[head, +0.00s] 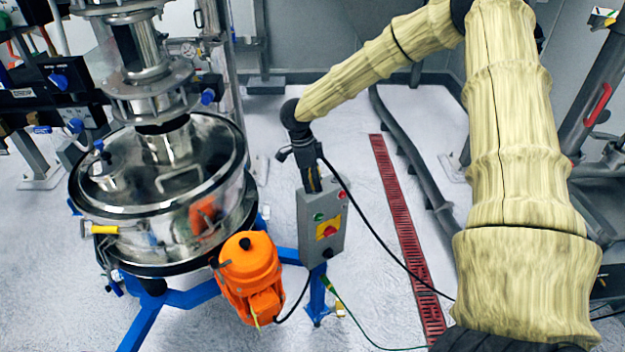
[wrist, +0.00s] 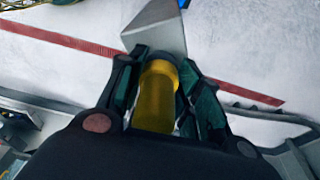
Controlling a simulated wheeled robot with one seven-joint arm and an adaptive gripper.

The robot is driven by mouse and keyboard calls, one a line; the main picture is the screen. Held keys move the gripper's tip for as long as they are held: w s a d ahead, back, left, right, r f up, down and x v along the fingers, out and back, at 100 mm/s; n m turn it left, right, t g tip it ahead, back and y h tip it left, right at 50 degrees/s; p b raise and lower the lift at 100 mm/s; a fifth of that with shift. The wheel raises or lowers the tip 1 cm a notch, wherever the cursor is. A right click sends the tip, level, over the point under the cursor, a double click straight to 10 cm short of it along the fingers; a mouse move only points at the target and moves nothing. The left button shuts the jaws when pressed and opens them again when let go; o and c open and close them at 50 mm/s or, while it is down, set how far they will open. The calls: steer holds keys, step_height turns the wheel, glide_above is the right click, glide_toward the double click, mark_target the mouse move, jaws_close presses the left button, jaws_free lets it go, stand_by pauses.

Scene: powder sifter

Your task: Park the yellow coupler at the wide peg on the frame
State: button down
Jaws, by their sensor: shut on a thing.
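My gripper (wrist: 162,88) is shut on the yellow coupler (wrist: 157,97), which lies lengthwise between the two dark green-padded fingers in the wrist view. In the head view my gripper (head: 312,178) points down behind the grey control box (head: 321,222). Its fingertips and the coupler are hidden there. The blue frame (head: 172,312) stands under the round steel sifter (head: 165,195). I cannot make out the wide peg in either view.
An orange motor (head: 250,275) hangs on the sifter's near side, left of the control box. A yellow handle (head: 104,229) is at the sifter's left. Black cables cross the floor. The white floor around the red drain grate (head: 405,235) is mostly clear.

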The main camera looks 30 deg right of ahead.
steer(key=shift+f, duration=0.45)
stand_by(0.3)
steer(key=c, duration=0.9)
jaws_free()
